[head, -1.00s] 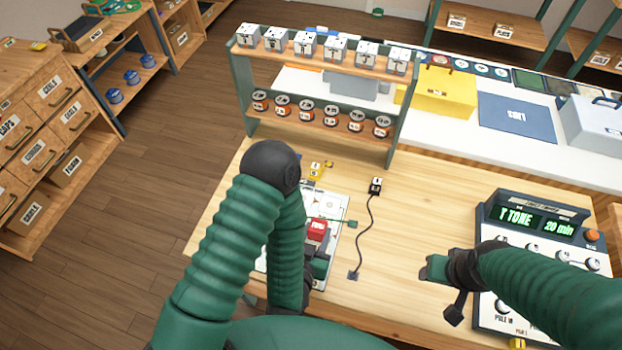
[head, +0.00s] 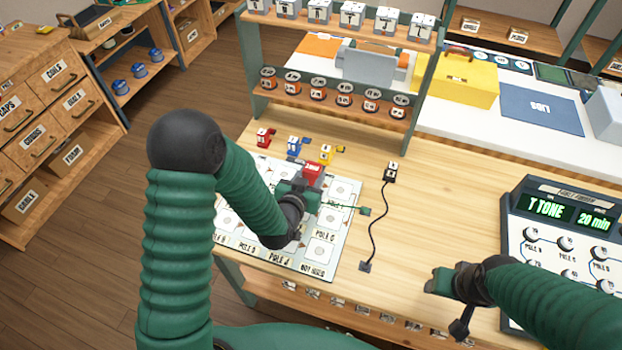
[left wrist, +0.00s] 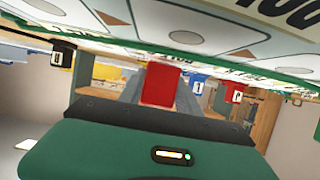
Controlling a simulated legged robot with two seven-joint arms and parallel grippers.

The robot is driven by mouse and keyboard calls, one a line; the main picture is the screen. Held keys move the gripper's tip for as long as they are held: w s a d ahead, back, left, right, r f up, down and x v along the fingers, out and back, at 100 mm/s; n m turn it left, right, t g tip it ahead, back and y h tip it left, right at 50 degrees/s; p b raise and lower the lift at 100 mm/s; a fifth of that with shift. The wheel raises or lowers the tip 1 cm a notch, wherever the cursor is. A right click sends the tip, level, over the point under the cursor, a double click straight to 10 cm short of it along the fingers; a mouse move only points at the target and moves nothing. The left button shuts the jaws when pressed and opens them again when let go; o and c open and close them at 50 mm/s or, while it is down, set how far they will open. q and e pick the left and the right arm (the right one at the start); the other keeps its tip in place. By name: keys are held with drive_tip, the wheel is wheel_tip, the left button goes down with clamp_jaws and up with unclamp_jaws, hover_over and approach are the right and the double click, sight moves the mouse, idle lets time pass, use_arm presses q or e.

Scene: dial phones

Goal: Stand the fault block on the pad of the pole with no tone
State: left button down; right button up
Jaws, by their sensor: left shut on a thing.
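My left gripper (head: 298,192) is shut on the red fault block (head: 313,171) and holds it over the far part of the white pad board (head: 334,266). The block also shows between the fingers in the left wrist view (left wrist: 159,84), where the scene looks upside down. The board has pale pads with pole labels along its near edge, such as "POLE D" and "NOT USED". My left arm hides part of the board. I cannot tell which pad is under the block. My right gripper (head: 446,282) is over the table's right part; its jaws are unclear.
Red (head: 264,137), blue (head: 294,145) and yellow (head: 327,154) blocks stand behind the board. A black plug (head: 391,172) with a cord lies right of it. A tester (head: 560,215) reads "T TONE" and "20 min". A shelf rack (head: 338,99) stands behind.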

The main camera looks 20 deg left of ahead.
use_arm(q)
drive_tip(key=shift+w+f, duration=0.1)
drive_tip(key=shift+f, duration=0.3)
use_arm(e)
drive_tip(key=shift+w+f, duration=0.1)
drive_tip(key=shift+f, duration=0.05)
use_arm(q)
drive_tip(key=c, duration=0.9)
unclamp_jaws()
drive_tip(key=shift+o, duration=0.2)
drive_tip(key=shift+r, duration=0.1)
